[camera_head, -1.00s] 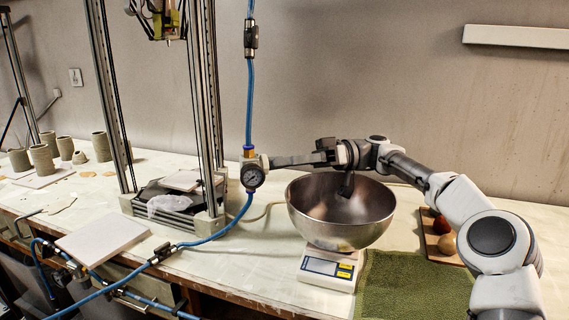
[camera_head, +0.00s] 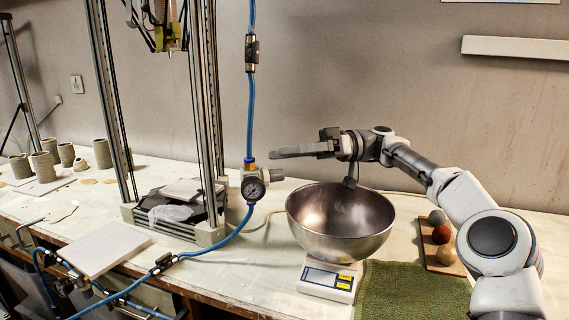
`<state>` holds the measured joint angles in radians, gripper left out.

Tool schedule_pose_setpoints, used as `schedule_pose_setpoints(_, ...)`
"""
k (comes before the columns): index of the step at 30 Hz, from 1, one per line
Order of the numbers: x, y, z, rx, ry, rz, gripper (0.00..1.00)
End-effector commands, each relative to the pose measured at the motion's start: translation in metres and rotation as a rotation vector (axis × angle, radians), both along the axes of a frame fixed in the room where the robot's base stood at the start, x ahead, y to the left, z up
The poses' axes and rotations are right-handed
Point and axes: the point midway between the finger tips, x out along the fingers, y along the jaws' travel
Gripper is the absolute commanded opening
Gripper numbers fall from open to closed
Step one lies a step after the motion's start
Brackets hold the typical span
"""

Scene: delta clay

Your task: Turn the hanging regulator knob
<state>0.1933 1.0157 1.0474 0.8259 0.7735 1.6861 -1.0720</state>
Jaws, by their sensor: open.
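The regulator (camera_head: 253,186) hangs on the blue air hose, with a round dark pressure gauge on its front. Its grey knob (camera_head: 276,174) points out to the right. My gripper (camera_head: 275,153) reaches in from the right, with its fingers pointing left. The fingertips show a little above the knob in the picture, and the knob is clear of them. The fingers overlap in this side view, so the gap between them is hidden. Nothing shows held in them.
A steel bowl (camera_head: 341,228) stands on a white scale (camera_head: 328,281) below my gripper. A metal frame (camera_head: 206,110) rises left of the regulator. A board with several balls (camera_head: 441,233) and a green towel (camera_head: 412,292) lie at the right.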

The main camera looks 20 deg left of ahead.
Motion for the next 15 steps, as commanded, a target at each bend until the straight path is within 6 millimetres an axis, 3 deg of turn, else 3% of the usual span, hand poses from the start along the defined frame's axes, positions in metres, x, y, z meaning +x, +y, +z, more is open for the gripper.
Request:
schedule_pose_setpoints(1,0.002,-0.016,0.008,-0.002,0.001,-0.009,0.63)
schedule_pose_setpoints(6,0.001,-0.052,0.03,-0.002,0.0,-0.008,0.63)
schedule_pose_setpoints(15,0.0,-0.099,0.057,-0.001,0.002,-0.006,0.63)
